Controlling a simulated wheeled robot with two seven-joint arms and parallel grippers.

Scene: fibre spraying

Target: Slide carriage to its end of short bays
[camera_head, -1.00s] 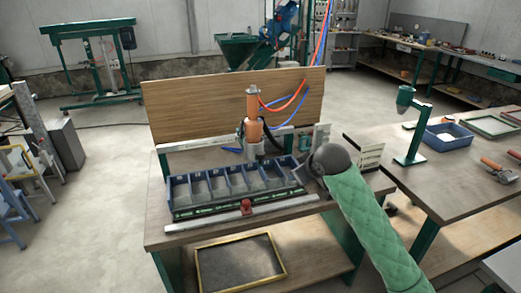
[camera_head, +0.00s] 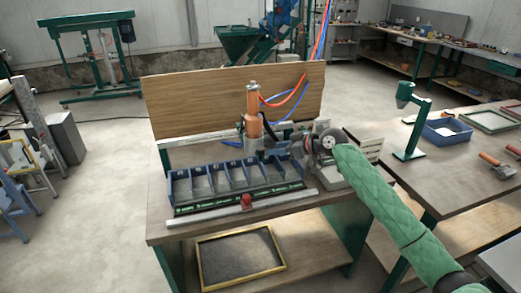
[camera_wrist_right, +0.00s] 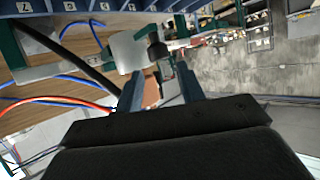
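The carriage with an upright orange cylinder (camera_head: 253,118) stands behind a row of blue bays (camera_head: 235,178), on a pale rail (camera_head: 185,153) along the back of the bench. Red and blue hoses run up from it. My right gripper (camera_head: 300,150) is to the right of the carriage, near the right end of the bays. In the right wrist view its two fingers (camera_wrist_right: 160,72) are apart. A pale plate (camera_wrist_right: 130,48) and a dark knob (camera_wrist_right: 158,50) show just beyond the fingertips; I cannot tell whether they touch. My left gripper is out of view.
A front rail (camera_head: 200,215) with a red block (camera_head: 247,201) runs before the bays. A wooden board (camera_head: 200,100) stands behind. A yellow-framed tray (camera_head: 240,258) lies on the lower shelf. A side table (camera_head: 450,175) with a green stand (camera_head: 410,140) is at the right.

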